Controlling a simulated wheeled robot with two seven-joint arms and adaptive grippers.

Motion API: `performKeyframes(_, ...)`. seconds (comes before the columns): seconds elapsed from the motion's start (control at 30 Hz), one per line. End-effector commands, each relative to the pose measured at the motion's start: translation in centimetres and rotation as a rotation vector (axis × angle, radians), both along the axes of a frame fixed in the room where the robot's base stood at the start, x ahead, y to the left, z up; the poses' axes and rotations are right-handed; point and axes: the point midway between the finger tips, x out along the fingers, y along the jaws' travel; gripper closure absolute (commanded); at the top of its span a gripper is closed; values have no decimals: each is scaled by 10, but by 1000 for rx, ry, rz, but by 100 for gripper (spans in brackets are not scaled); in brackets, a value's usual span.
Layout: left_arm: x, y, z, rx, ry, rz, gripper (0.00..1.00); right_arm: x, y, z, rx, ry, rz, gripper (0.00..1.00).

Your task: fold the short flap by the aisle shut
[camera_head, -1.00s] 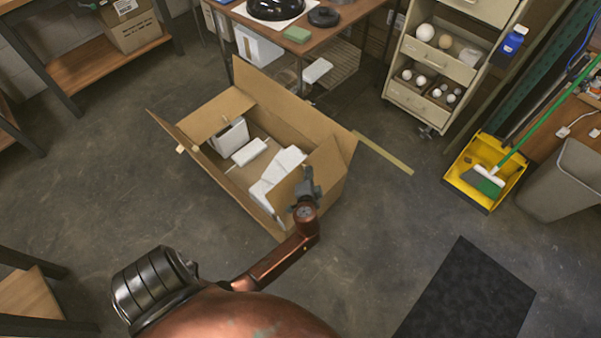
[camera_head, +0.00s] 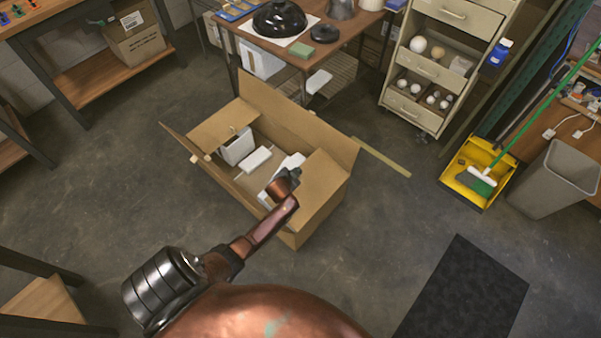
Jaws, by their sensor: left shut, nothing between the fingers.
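An open cardboard box (camera_head: 318,211) stands on the floor in the middle of the head view. Its right short flap (camera_head: 322,176) slants at the right end, beside my gripper; its exact angle is hard to tell. The left short flap (camera_head: 222,126) lies inward over the left end. The far long flap (camera_head: 280,108) stands up, and the near long flap (camera_head: 186,145) leans outward. White items (camera_head: 257,159) lie inside. My left gripper (camera_head: 293,171) is shut and empty over the box, just left of the right flap; my wrist hides part of its fingers. My right gripper is not in view.
A table (camera_head: 290,62) with a black dome (camera_head: 279,18) stands behind the box. A drawer cabinet (camera_head: 434,71) stands to the back right. A yellow dustpan (camera_head: 477,172), a grey bin (camera_head: 556,180) and a dark mat (camera_head: 462,293) lie to the right. Floor around the box is mostly clear.

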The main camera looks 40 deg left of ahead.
Motion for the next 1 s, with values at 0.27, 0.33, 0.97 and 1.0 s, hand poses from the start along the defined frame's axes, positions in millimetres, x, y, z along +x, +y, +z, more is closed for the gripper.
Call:
performKeyframes(0.27,0,15,-32,-1,4,0,100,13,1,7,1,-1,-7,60)
performKeyframes(0.33,0,17,-36,-1,2,-1,100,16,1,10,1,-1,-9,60)
performKeyframes(0.97,0,23,-44,-1,0,-1,100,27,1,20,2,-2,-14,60)
performKeyframes(1.0,0,23,-44,-1,0,-1,100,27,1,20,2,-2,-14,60)
